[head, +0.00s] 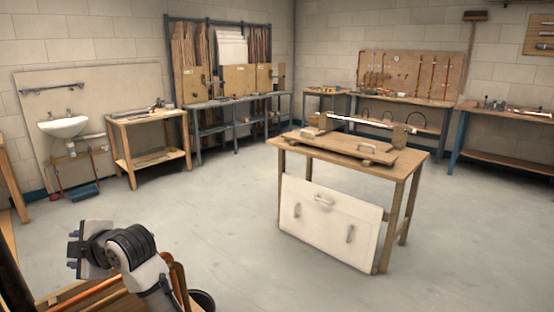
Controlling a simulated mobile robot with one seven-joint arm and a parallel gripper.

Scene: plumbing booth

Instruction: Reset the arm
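My arm shows at the bottom left of the head view, its white and black links bent. My gripper (74,250) is at the arm's left end, seen small and partly turned away. I cannot tell whether its fingers are apart or closed, or whether anything is between them. The arm is above a wooden surface (100,303) with copper-coloured pipes on it. I cannot tell whether it touches that surface.
A wooden bench (415,160) with boards and a white pipe (372,124) stands right of centre, a white panel (330,222) against its front. A sink (63,127), side table (148,118) and workbenches line the walls. Grey floor (225,195) is clear between.

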